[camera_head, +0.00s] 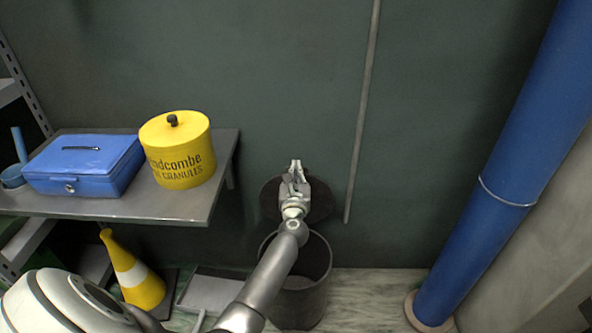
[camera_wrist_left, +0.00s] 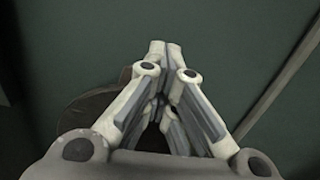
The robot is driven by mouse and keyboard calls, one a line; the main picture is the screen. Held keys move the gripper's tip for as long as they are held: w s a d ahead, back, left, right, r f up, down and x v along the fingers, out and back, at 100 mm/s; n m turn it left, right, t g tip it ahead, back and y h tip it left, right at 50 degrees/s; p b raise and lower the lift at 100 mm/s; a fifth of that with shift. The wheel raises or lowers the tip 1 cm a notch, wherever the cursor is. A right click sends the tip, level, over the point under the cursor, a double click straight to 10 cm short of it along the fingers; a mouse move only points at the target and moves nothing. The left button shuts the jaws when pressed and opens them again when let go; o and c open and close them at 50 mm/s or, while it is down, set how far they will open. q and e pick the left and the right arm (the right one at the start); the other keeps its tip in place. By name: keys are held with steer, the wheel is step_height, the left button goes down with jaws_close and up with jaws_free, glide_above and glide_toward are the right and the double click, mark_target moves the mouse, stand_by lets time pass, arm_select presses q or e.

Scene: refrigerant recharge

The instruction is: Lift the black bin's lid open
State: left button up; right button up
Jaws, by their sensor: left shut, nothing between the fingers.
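The black bin (camera_head: 318,262) stands on the floor against the dark green wall. Its round dark lid (camera_head: 321,203) is raised at the back, tilted up near the wall, and the bin's mouth shows below it. My left gripper (camera_head: 295,163) is in front of the lid and covers its middle; its fingertips reach above the lid's top edge. The fingers are shut with nothing between them, as the left wrist view (camera_wrist_left: 158,48) shows. The lid (camera_wrist_left: 88,118) shows there behind the fingers, at left. I cannot tell whether the gripper touches the lid. My right gripper is not in view.
A grey shelf (camera_head: 170,207) at left holds a blue box (camera_head: 85,165) and a yellow canister (camera_head: 180,155). A yellow-white cone (camera_head: 133,272) stands below it. A thin pipe (camera_head: 362,110) runs down the wall, and a thick blue pipe (camera_head: 500,180) stands at right.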

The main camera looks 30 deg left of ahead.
arm_select(q)
steer(key=o, duration=1)
steer(key=shift+s+d+f, duration=0.1)
steer(key=shift+f, duration=0.35)
steer(key=shift+s+d+f, duration=0.1)
steer(key=shift+f, duration=0.35)
steer(key=shift+c, duration=0.2)
steer(key=o, duration=0.5)
steer(key=shift+a+f, duration=0.2)
steer(key=shift+a, duration=0.1)
steer(key=shift+o, duration=1.1)
steer(key=shift+w, duration=0.15)
steer(key=shift+o, duration=0.7)
steer(key=shift+r, duration=0.3)
steer(key=shift+d, duration=0.1)
steer(key=v, duration=1.2)
steer(key=shift+r, duration=0.1)
